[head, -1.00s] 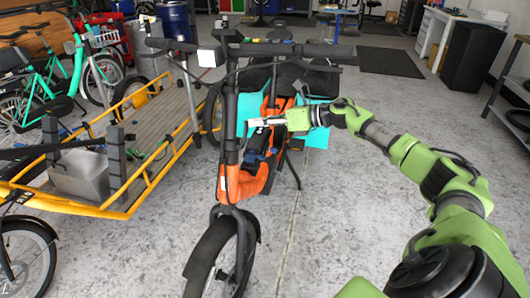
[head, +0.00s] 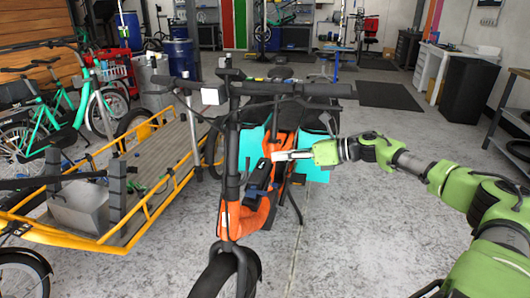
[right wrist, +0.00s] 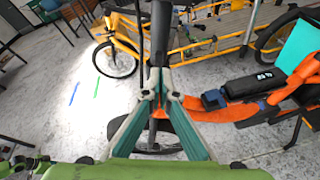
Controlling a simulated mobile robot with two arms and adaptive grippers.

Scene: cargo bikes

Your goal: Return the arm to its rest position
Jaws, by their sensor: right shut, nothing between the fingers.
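My right arm (head: 440,175) reaches in from the right in the head view. Its gripper (head: 276,156) points left, in front of the orange cargo bike (head: 256,212), close to the bike's frame and turquoise panels (head: 312,165). The gripper is shut and holds nothing. In the right wrist view its fingers (right wrist: 160,105) come together, with the orange bike frame (right wrist: 215,110) and the front wheel behind them. I cannot tell from these views whether the fingers touch the bike. My left gripper does not show.
A yellow cargo bike (head: 150,205) with a flat wooden deck stands to the left. Turquoise bikes (head: 75,110) stand behind it. A black cabinet (head: 467,88) and white desk are at back right. The floor right of the orange bike is clear.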

